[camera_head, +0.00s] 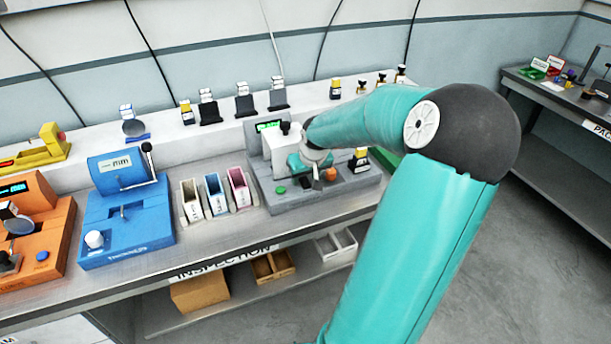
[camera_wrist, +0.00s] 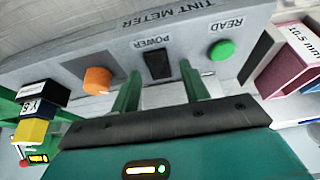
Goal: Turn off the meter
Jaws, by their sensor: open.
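The grey tint meter (camera_head: 295,203) stands on the inspection bench in the head view, with its small screen (camera_head: 268,126) lit green. Its front panel (camera_wrist: 195,42) fills the upper wrist view, with the lettering upside down. The black POWER switch (camera_wrist: 158,65) sits between an orange knob (camera_wrist: 97,80) and the green READ button (camera_wrist: 222,49). My gripper (camera_wrist: 160,70) is open and empty, its two green fingers pointing at the panel on either side of the switch. I cannot tell whether the fingertips touch the panel. In the head view, my gripper (camera_head: 316,170) is over the meter's front.
Three small bins (camera_head: 215,196) stand left of the meter; a pink one (camera_wrist: 290,65) shows close by in the wrist view. A blue device (camera_head: 125,215) and an orange device (camera_head: 35,235) stand farther left. A yellow-and-black item (camera_head: 359,160) stands on the meter's right side.

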